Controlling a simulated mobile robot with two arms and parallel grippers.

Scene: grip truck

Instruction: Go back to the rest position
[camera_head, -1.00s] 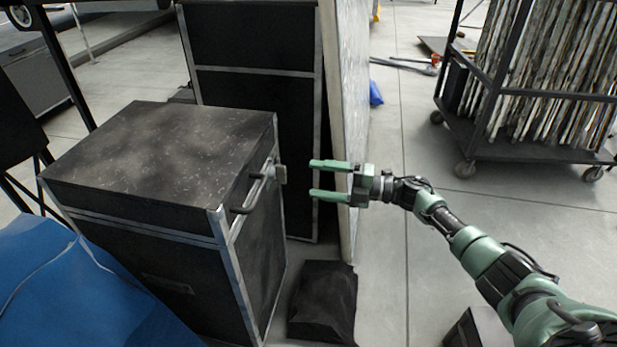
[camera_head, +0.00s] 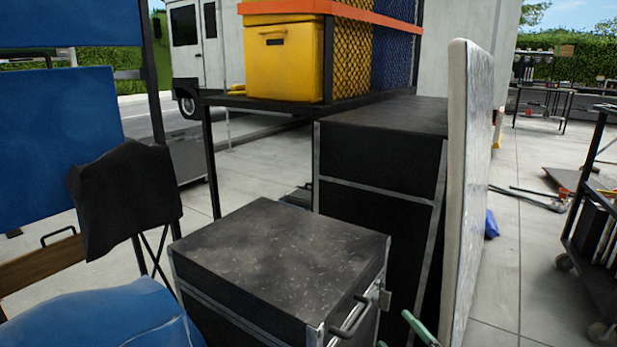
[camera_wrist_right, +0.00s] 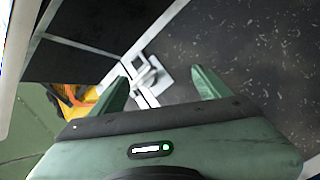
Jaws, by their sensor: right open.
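My right gripper (camera_head: 393,329) shows only by its green fingertips at the bottom edge of the head view, just right of the black case's handle (camera_head: 350,318). In the right wrist view its two green fingers (camera_wrist_right: 160,82) stand apart with nothing between them but a metal latch (camera_wrist_right: 146,76) beyond. The gripper looks open and empty; whether it touches the case cannot be told. The black case (camera_head: 285,250) has a scuffed top and metal edges. Its speckled dark surface also fills the right of the wrist view (camera_wrist_right: 262,55). My left gripper is not in view.
A taller black case (camera_head: 385,165) stands behind, beside a pale upright panel (camera_head: 466,180). A shelf with a yellow box (camera_head: 284,62) is above. Blue cloth (camera_head: 105,320) lies at lower left. A wheeled cart (camera_head: 598,240) is at right, with open floor between it and the panel.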

